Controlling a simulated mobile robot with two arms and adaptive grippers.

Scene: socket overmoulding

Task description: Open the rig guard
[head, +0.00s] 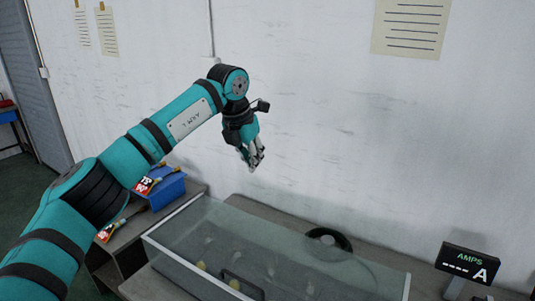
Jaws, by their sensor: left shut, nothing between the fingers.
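The rig guard (300,252) is a clear box with pale edges on the grey bench, seen in the lower middle of the head view. It appears closed over several small parts, which show dimly through it. A dark handle-like bar (243,284) shows at its front. My left gripper (252,166) is shut and empty, pointing down in the air above the guard's back left part, apart from it. My right gripper is not in view.
An amps display (468,263) stands at the right of the bench. A black ring-shaped thing (328,239) lies behind or under the guard. A blue bin (166,189) sits at the left. The wall (330,120) is close behind.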

